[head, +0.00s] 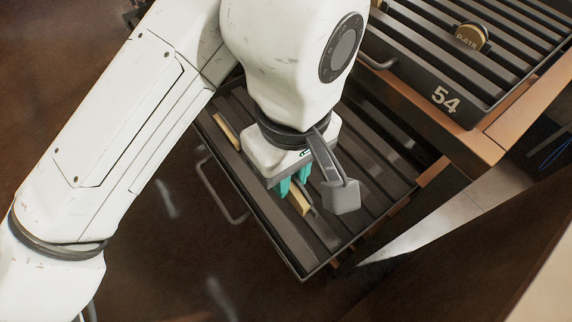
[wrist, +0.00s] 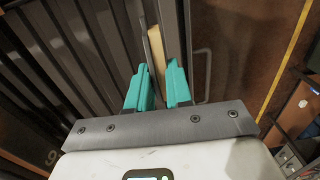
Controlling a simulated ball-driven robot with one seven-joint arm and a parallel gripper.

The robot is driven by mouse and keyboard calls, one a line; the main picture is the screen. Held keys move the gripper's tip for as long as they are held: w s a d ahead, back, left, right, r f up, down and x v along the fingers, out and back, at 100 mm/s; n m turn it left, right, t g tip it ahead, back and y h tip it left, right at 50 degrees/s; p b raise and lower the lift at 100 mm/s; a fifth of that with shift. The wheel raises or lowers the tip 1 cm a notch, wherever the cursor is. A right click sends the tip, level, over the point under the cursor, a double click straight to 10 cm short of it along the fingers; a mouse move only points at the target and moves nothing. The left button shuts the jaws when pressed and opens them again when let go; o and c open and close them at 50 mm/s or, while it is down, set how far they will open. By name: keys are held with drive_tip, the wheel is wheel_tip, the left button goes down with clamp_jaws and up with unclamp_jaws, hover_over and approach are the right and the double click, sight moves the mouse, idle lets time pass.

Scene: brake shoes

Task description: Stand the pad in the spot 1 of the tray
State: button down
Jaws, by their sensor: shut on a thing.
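My gripper (head: 292,188) is over the lower slatted tray (head: 318,262), with its teal fingers pointing down and shut on a pad. The pad (head: 299,203) shows as a tan strip beside a grey plate, just below the fingers. In the wrist view the pad (wrist: 157,50) stands on edge between the two fingertips (wrist: 158,82), roughly in line with the slats. Its lower edge is hidden, so I cannot tell whether it touches the tray floor. No spot number is readable on this tray in the head view.
Another tan pad (head: 226,131) stands at the tray's left side. A handle (head: 222,190) sticks out on that side. An upper tray marked 54 (head: 445,99) holds a round pad labelled P-61R (head: 471,38). Several slots right of my gripper look empty.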

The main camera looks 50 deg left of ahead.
drive_tip(key=shift+d+f+b, duration=0.15)
drive_tip(key=shift+f+b, duration=0.9)
drive_tip(key=shift+b, duration=0.1)
wheel_tip(320, 180, down, 3)
drive_tip(key=b, duration=0.3)
drive_tip(key=shift+f+b, duration=0.4)
drive_tip(key=shift+f, duration=1.25)
drive_tip(key=c, duration=0.9)
unclamp_jaws()
drive_tip(key=shift+c, duration=0.2)
wheel_tip(320, 180, up, 11)
drive_tip(key=shift+w+f+p, duration=0.1)
drive_tip(key=shift+w+p, duration=0.05)
drive_tip(key=shift+p, duration=0.4)
